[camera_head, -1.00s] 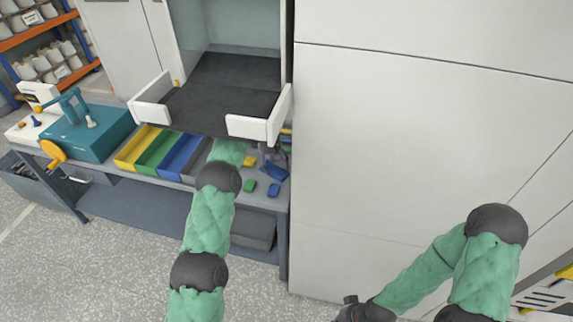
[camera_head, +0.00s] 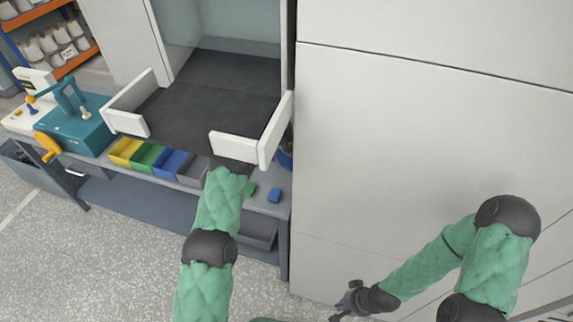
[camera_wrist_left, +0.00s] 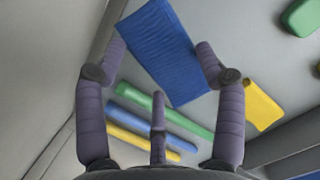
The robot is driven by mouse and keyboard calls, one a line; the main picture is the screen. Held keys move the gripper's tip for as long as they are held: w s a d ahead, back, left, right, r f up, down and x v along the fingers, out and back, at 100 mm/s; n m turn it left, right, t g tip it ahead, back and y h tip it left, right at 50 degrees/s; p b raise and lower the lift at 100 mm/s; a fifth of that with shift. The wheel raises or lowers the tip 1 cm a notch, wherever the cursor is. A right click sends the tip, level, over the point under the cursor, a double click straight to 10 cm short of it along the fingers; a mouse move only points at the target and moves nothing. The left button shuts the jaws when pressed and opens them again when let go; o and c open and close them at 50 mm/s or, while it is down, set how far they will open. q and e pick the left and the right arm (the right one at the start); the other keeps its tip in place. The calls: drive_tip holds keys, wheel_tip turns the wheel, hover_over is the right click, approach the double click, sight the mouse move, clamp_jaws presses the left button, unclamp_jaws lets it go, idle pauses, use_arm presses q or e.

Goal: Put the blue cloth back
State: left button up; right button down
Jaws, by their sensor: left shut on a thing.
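The blue cloth (camera_wrist_left: 160,55) shows in the left wrist view as a flat ribbed sheet between the fingers of my left gripper (camera_wrist_left: 160,60). The gripper is shut on it, and the cloth reaches beyond the fingertips.
The white-walled tray (camera_head: 237,146) juts out above the bench. Under it are yellow (camera_head: 124,151), green (camera_head: 147,157), blue (camera_head: 172,163) and grey (camera_head: 194,172) bins. A small blue block (camera_head: 275,195) lies on the bench. A teal machine (camera_head: 75,125) stands left; a large white cabinet (camera_head: 420,150) fills the right.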

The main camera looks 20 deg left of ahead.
sight(286, 163)
use_arm(q)
drive_tip(key=x, duration=0.3)
drive_tip(key=a+b+x, duration=0.1)
drive_tip(key=x, duration=0.1)
drive_tip(key=shift+w, duration=0.2)
drive_tip(key=o, duration=1)
drive_tip(key=shift+o, duration=0.2)
drive_tip(key=p+v, duration=0.3)
drive_tip(key=v, duration=0.9)
